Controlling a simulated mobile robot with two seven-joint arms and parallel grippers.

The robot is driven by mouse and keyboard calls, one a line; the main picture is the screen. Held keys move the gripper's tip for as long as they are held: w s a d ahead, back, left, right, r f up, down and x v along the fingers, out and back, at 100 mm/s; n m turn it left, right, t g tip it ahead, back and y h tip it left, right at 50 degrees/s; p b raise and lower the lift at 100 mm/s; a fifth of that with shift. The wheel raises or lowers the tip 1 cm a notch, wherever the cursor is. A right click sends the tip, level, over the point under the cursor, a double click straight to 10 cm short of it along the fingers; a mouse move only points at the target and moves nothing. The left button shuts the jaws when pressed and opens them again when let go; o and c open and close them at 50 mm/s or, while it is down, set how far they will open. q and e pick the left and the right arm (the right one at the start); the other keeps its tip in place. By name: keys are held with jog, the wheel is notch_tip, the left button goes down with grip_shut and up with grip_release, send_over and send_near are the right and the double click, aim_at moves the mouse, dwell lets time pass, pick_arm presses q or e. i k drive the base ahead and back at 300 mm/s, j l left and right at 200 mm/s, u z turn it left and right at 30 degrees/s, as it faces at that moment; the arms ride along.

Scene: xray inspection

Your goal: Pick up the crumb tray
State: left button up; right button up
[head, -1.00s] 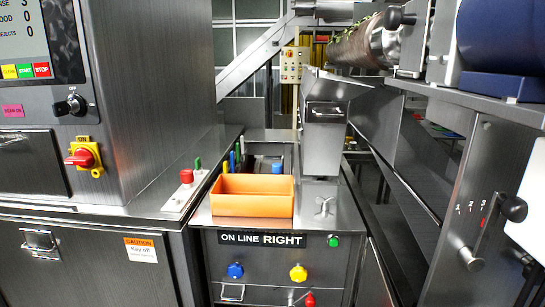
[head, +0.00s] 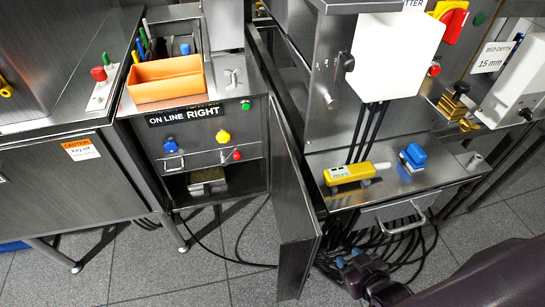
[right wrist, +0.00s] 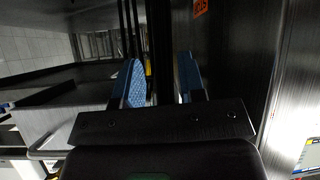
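No part is labelled as the crumb tray, so I cannot tell for certain which it is. A steel drawer-like tray with a loop handle (head: 400,220) sits under the right-hand bench in the head view, a likely match. My right gripper (head: 349,258) has blue fingertips and is low in front of that bench, left of and below the handle. In the right wrist view my right gripper (right wrist: 160,68) has its two blue fingers apart with nothing between them. My left gripper is not in view.
An open steel door (head: 292,215) stands out just left of my right gripper. Black cables (head: 400,255) lie on the floor under the bench. A yellow device (head: 350,173) and a blue object (head: 413,157) lie on the bench. An orange bin (head: 165,80) stands at the left.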

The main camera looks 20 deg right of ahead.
aim_at(203, 178)
jog(key=k+l+u, duration=0.1)
jog(key=l, duration=0.25)
jog(key=k+l, duration=0.1)
jog(key=l, duration=0.3)
jog(key=k+l+u, duration=0.15)
jog(key=l, duration=0.2)
jog(key=l+u, duration=0.1)
jog(key=l, duration=0.25)
